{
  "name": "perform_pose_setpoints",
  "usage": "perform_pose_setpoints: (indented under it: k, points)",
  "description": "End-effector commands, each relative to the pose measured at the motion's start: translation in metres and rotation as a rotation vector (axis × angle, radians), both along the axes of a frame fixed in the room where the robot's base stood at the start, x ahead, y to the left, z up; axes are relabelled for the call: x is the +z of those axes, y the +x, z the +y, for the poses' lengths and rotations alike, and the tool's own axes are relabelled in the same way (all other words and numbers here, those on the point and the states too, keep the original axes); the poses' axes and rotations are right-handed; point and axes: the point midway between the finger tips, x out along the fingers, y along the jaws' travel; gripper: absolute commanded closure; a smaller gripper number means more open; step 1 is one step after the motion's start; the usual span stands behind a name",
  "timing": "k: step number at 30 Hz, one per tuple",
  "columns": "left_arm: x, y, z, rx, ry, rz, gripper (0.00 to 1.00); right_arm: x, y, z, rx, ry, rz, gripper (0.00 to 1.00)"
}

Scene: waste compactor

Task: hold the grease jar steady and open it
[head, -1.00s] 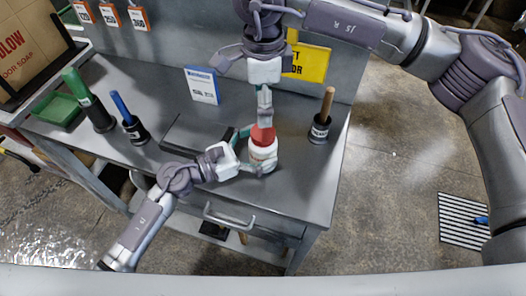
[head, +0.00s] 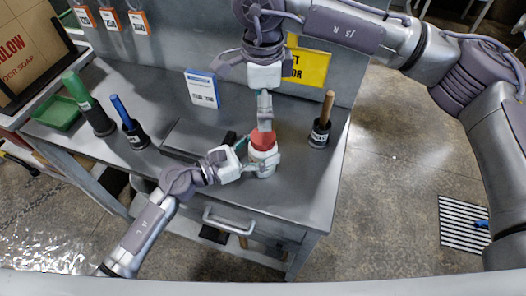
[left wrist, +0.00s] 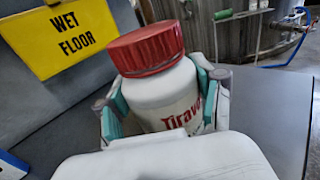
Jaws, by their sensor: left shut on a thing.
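The grease jar (head: 262,158) is a white jar with a red lid (head: 263,140), upright near the front of the grey bench. It fills the middle of the left wrist view (left wrist: 165,97), with its red lid (left wrist: 146,48) on top. My left gripper (head: 262,168) is shut around the jar's body, its teal pads on both sides. My right gripper (head: 264,125) points straight down just above the lid, its fingers seen edge-on, so their opening is unclear. I cannot tell whether its tips touch the lid.
A wooden-handled tool in a black holder (head: 320,130) stands right of the jar. Blue-handled (head: 134,132) and green-handled (head: 98,116) tools stand to the left. A dark flat tray (head: 197,138) lies beside the jar. A white-blue sign (head: 202,89) stands behind.

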Motion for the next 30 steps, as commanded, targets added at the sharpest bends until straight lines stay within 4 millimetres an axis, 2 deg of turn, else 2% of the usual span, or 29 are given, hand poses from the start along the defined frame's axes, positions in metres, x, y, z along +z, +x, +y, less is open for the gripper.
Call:
perform_pose_setpoints:
  k: [5, 8, 30]
  points:
    - [-0.0005, -0.0001, 0.0003, 0.0, 0.0, 0.001, 1.0, -0.0001, -0.0001, 0.0001, -0.125, 0.0, 0.0, 0.23]
    - [-0.0006, -0.0001, 0.0003, 0.0, 0.0, 0.001, 1.0, -0.0001, -0.0001, 0.0002, -0.298, 0.0, 0.0, 0.23]
    - [-0.0009, -0.0002, 0.0002, 0.0, 0.001, 0.002, 1.0, -0.0002, 0.0001, 0.0001, -1.982, 0.0, 0.001, 0.23]
